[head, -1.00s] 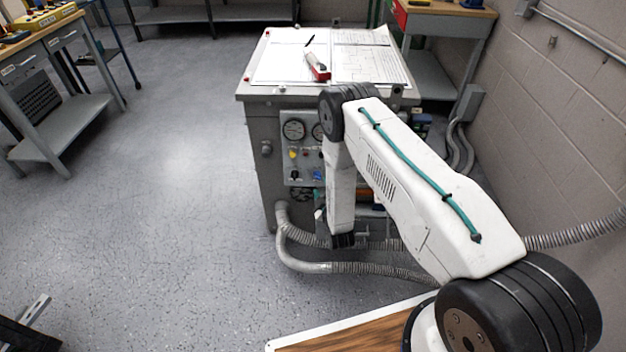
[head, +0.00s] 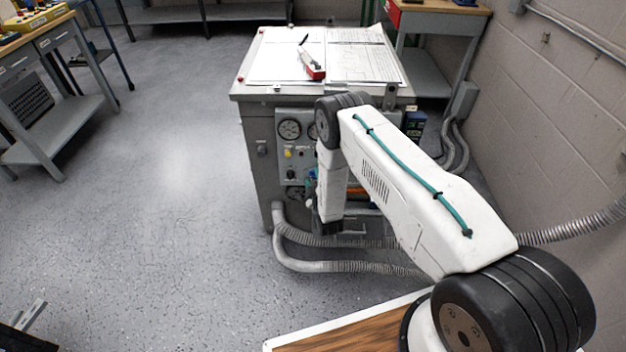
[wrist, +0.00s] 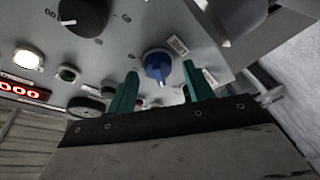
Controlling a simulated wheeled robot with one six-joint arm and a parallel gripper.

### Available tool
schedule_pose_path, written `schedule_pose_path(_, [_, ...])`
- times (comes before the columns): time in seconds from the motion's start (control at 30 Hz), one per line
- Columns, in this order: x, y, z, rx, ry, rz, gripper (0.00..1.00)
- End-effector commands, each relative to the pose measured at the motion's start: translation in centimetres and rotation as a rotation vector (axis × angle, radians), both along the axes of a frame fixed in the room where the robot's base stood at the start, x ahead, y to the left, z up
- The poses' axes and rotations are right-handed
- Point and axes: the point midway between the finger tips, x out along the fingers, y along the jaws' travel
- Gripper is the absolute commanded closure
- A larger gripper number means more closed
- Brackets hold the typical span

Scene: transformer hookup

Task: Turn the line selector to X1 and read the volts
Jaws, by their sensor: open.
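I see no clear contact. A red digital display (wrist: 24,90) shows zeros at the left edge, its left part cut off. In the head view my arm hides part of the panel (head: 291,154) on the grey cabinet.
The wrist view also shows a black knob (wrist: 82,14), a lit white button (wrist: 28,61) and a dark round button (wrist: 69,74). Papers and a red-and-white tool (head: 311,68) lie on the cabinet top. Grey hoses (head: 300,252) run low in front.

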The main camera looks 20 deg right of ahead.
Motion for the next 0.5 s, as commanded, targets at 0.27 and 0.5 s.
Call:
schedule_pose_path(0.27, [-0.02, -0.01, -0.01, 0.000, 0.000, 0.000, 0.93])
schedule_pose_path(0.5, [-0.04, -0.01, -0.03, 0.014, -0.004, -0.002, 0.93])
